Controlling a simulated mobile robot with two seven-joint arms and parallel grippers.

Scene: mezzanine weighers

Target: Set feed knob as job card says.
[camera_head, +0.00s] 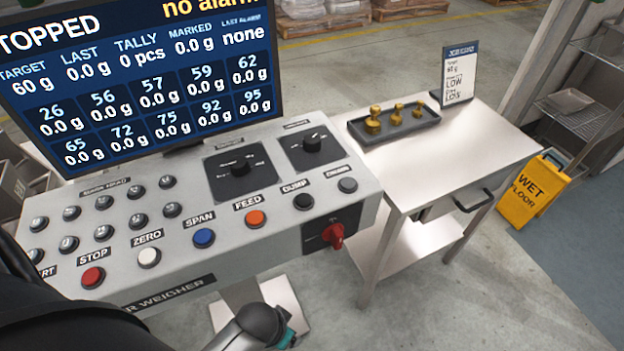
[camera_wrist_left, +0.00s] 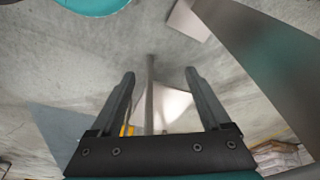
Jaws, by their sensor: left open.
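The weigher console (camera_head: 330,190) carries two black dial plates with knobs on its upper right. One knob (camera_head: 240,168) is on the larger left plate and the other knob (camera_head: 311,143) on the smaller right plate. Their labels and scales are too small to read surely, so I cannot tell which is the feed knob. The job card (camera_head: 460,72) stands at the back of the side table; I read "60 g" and "LOW", and its bottom line is unclear. My left gripper (camera_wrist_left: 160,73) is open and empty in the left wrist view, away from the knobs. My right gripper is not in view.
The screen (camera_head: 140,75) reads stopped, no alarm. Push buttons and a red rotary switch (camera_head: 334,235) sit near the knobs. The steel table (camera_head: 440,150) holds a tray (camera_head: 372,138) with brass weights. A yellow wet-floor sign (camera_head: 532,190) stands at right.

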